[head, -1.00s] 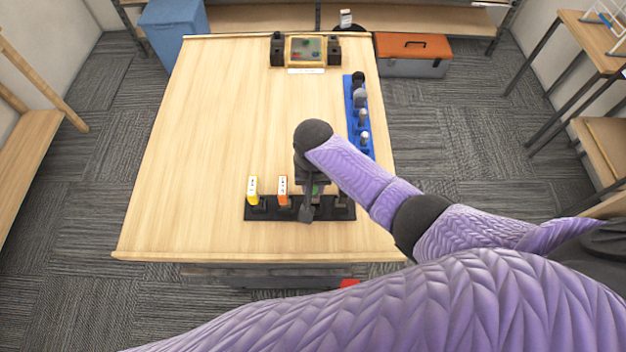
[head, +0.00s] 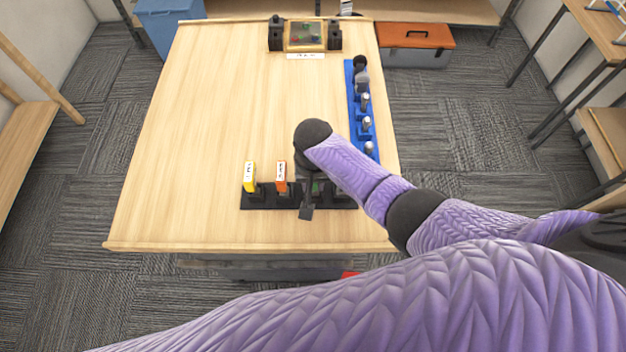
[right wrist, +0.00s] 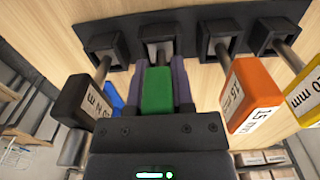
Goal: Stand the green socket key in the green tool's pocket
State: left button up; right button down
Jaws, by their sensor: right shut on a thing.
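The green socket key has a green block handle (right wrist: 157,92), held between the two fingers of my right gripper (right wrist: 160,80) in the right wrist view. Its grey shank (right wrist: 158,52) points at a pocket of the black rack (right wrist: 190,22) and overlaps that pocket's opening. How deep it sits I cannot tell. My left gripper is not in view.
Orange (right wrist: 251,92) and yellow (right wrist: 308,95) keys stand in pockets on one side, a black key (right wrist: 84,100) on the other. A blue rack (head: 352,100) of tools lines the table's right edge. The table's left and middle (head: 210,110) are clear.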

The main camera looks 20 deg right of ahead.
jog(key=shift+c, duration=2)
grip_release()
jog(key=shift+r, duration=0.1)
